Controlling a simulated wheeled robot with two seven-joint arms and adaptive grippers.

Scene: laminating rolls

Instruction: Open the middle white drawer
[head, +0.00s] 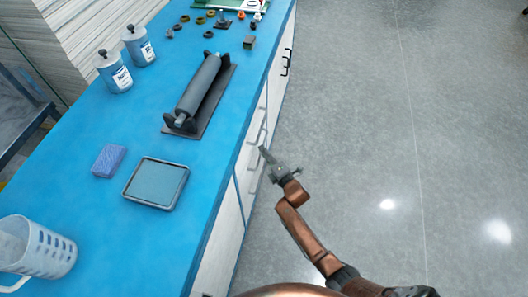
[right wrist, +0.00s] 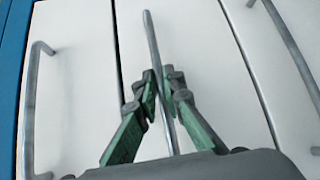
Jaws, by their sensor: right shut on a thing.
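The middle white drawer (right wrist: 187,50) fills the centre of the right wrist view, with a long thin metal handle (right wrist: 151,35) on its front. My right gripper (right wrist: 160,80) is shut on this handle, with its green-padded fingers on either side of the bar. The drawer front looks level with the panels beside it. In the head view, my right gripper (head: 266,154) is at the white front of the blue-topped counter, and the handle there is small and partly hidden. My left gripper is not in view.
White panels with metal handles (right wrist: 31,110) flank the middle drawer. Grey floor (head: 350,120) beside the counter is clear.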

